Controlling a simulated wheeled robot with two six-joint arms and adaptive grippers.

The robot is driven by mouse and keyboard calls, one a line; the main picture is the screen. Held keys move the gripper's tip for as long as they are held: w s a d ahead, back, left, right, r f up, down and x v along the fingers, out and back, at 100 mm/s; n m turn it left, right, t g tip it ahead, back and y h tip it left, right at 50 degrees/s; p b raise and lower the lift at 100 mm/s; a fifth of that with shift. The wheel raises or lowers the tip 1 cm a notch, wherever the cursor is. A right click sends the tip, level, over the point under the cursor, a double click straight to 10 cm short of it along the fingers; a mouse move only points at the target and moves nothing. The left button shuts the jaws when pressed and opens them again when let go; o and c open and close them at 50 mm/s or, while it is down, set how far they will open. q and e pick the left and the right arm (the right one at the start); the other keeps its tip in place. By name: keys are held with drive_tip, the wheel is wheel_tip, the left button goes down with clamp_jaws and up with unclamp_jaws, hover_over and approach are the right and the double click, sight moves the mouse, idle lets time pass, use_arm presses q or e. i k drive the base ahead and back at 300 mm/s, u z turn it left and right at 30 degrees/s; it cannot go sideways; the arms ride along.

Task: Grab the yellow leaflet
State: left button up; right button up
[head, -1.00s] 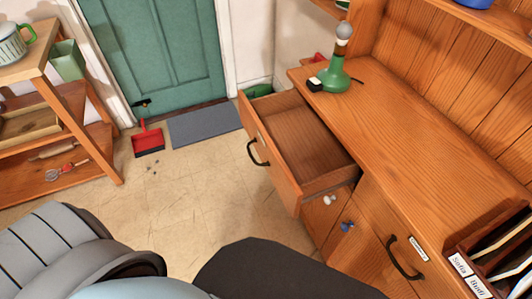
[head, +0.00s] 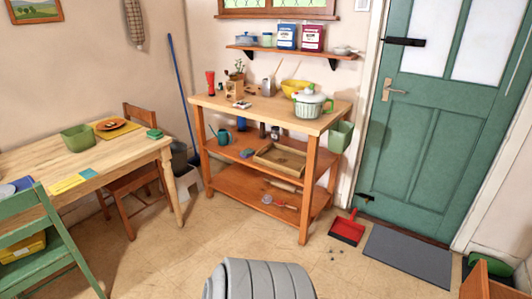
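A flat yellow leaflet (head: 66,184) lies near the front edge of the wooden table (head: 140,152) at the left of the head view. A small light-blue piece (head: 88,173) lies at its right end, and I cannot tell whether they are joined. Nothing is seen covering the yellow part. Neither of my grippers is in view; only a grey rounded part of mine shows at the bottom middle, far from the table.
A green chair (head: 50,240) stands in front of the table's left part, and a brown chair (head: 130,185) is at its right side. A green tub (head: 77,138) stands on the table. A wooden shelf bench (head: 262,112) stands centre.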

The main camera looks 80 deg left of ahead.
sight(60, 188)
drive_tip(key=u, duration=3.5)
drive_tip(key=k, duration=0.25)
drive_tip(key=u, duration=0.65)
drive_tip(key=i, duration=0.5)
drive_tip(key=z, duration=0.6)
drive_tip(key=i, duration=1.3)
drive_tip(key=z, duration=0.35)
